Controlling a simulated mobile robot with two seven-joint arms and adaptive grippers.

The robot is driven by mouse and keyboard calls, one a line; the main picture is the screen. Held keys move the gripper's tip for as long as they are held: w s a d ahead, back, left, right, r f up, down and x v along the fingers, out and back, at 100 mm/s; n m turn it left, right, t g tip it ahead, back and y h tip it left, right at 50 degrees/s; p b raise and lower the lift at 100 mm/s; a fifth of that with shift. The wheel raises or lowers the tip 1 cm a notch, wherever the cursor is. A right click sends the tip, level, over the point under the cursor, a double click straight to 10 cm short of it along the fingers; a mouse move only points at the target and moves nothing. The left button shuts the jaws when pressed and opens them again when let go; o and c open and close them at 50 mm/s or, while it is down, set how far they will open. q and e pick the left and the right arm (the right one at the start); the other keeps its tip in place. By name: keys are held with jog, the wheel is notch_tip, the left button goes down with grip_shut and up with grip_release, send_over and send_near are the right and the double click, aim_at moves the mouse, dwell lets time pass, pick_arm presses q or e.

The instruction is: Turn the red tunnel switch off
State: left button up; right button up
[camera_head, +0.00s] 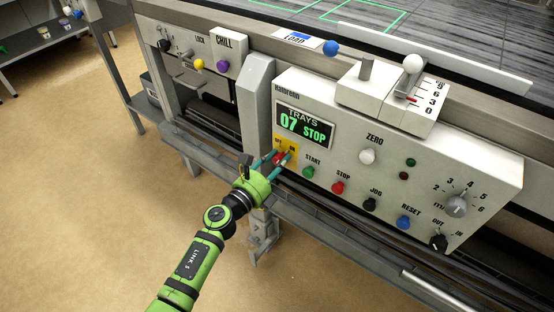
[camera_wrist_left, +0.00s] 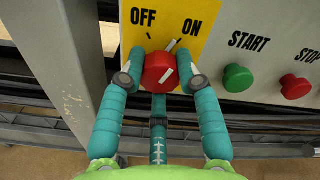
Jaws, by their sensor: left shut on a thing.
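The red tunnel switch (camera_wrist_left: 158,72) is a round red knob on a yellow plate (camera_wrist_left: 190,52), marked OFF at upper left and ON at upper right. White marks on the knob tilt up and to the right, toward ON. In the head view the red switch (camera_head: 278,158) is partly hidden by my fingers. My left gripper (camera_wrist_left: 157,78) has teal fingers, shut on the knob from both sides. It also shows in the head view (camera_head: 280,160), reaching up to the panel from below. My right gripper is in neither view.
The green START button (camera_wrist_left: 238,78) and red STOP button (camera_wrist_left: 294,87) sit close to the right of the switch. A display (camera_head: 305,125) above it reads "TRAYS 07 STOP". A grey post (camera_head: 255,100) stands to the left. Open floor (camera_head: 110,200) lies in front.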

pick_arm(q)
jog(key=n, duration=0.2)
jog(key=n+p, duration=0.1)
jog(key=n, duration=0.1)
jog(key=shift+w+a+r+n, duration=0.1)
jog(key=shift+w+r+n, duration=0.1)
jog(key=shift+r+n, duration=0.2)
jog(key=n+p, duration=0.1)
jog(key=n, duration=0.3)
jog(key=shift+p, duration=0.3)
jog(key=n+p, duration=0.1)
jog(key=n, duration=0.3)
jog(key=shift+a+f, duration=0.1)
jog(key=shift+n, duration=0.5)
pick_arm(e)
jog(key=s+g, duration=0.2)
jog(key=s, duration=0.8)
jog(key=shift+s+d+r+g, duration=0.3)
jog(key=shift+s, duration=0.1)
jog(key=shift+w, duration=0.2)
